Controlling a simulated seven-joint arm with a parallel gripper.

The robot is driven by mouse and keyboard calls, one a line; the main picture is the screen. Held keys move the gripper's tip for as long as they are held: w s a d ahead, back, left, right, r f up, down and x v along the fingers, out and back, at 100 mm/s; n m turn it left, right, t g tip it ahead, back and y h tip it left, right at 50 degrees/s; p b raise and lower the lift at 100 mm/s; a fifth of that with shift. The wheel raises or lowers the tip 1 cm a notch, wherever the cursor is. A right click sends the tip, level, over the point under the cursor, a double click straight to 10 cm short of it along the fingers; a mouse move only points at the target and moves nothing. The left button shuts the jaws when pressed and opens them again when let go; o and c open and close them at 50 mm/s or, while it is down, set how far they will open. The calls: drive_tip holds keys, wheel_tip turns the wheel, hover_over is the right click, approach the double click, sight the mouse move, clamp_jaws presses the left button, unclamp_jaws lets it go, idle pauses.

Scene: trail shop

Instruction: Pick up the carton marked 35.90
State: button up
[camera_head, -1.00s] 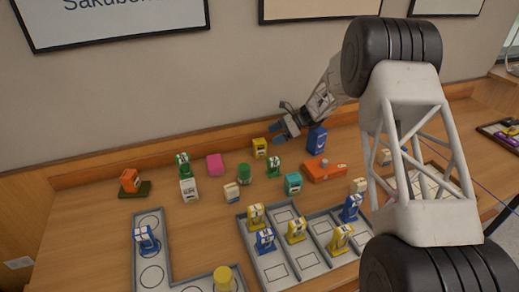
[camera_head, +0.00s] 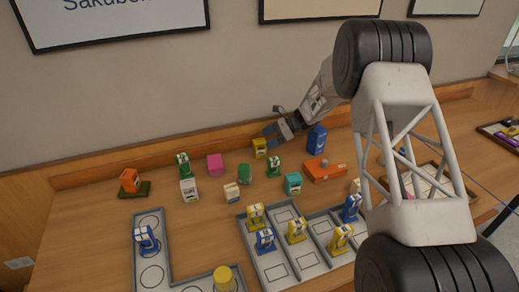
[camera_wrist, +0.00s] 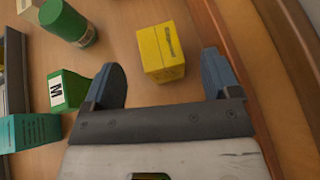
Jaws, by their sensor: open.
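Several small cartons stand on the wooden table, and their printed marks are too small to read, so I cannot tell which is marked 35.90. A yellow carton (camera_head: 260,147) with a pale label stands near the back edge. In the wrist view the yellow carton (camera_wrist: 161,52) lies ahead of and between my fingers, with some dark print on it. My gripper (camera_head: 271,135) is open and empty, just above and right of that carton; its two blue fingers (camera_wrist: 163,80) show in the wrist view. A white carton (camera_head: 189,190) and a teal carton (camera_head: 293,183) stand nearer the front.
A green cylinder (camera_head: 244,173), green carton (camera_head: 275,166), pink block (camera_head: 215,164), blue carton (camera_head: 317,138) and orange box (camera_head: 325,170) stand around. Grey trays (camera_head: 277,276) hold blue and yellow items in front. A wooden ledge (camera_head: 110,171) and wall bound the back.

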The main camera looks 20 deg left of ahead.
sight(263, 141)
drive_tip(key=shift+x, duration=2.4)
drive_tip(key=c, duration=1.2)
drive_tip(key=shift+o, duration=0.2)
drive_tip(key=shift+r, duration=4.95)
